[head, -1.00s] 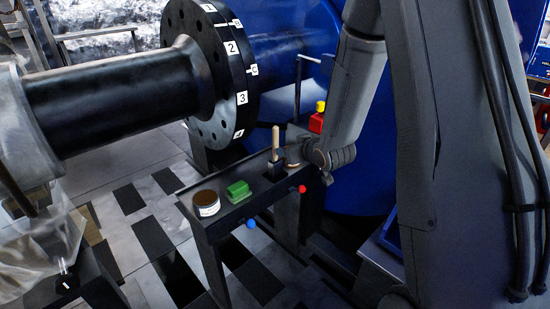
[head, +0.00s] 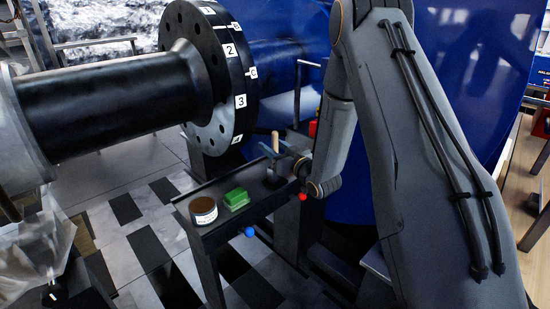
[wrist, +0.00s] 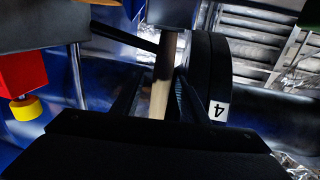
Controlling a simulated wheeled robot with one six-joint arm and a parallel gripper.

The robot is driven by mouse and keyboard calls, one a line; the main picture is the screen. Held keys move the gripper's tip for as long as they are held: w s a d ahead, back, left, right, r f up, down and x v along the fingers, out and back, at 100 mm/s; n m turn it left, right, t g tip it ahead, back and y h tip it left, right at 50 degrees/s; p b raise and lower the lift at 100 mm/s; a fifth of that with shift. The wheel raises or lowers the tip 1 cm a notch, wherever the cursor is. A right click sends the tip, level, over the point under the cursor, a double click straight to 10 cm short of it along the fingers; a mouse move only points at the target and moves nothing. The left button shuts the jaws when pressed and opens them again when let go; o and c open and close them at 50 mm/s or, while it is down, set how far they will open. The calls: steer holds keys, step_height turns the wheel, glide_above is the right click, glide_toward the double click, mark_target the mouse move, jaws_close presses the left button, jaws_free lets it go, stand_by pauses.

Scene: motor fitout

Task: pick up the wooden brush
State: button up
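The wooden brush stands upright in a dark holder (head: 274,181) on the narrow black shelf; its pale handle (head: 275,136) shows above my gripper. My gripper (head: 274,152) is at the brush, with its fingers spread on either side of the handle. In the wrist view the handle (wrist: 160,88) runs between the two dark fingers of my gripper (wrist: 158,92). A gap shows on the left of the handle, and the right finger looks close to it. I cannot tell whether it touches.
The shelf (head: 222,222) also holds a round brown-topped tin (head: 204,211) and a green block (head: 236,198). A blue knob (head: 250,231) and a red knob (head: 303,196) are on its front. A large numbered black flange (head: 230,95) with its shaft is close behind.

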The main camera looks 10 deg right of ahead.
steer(key=shift+x, duration=1.1)
jaws_close()
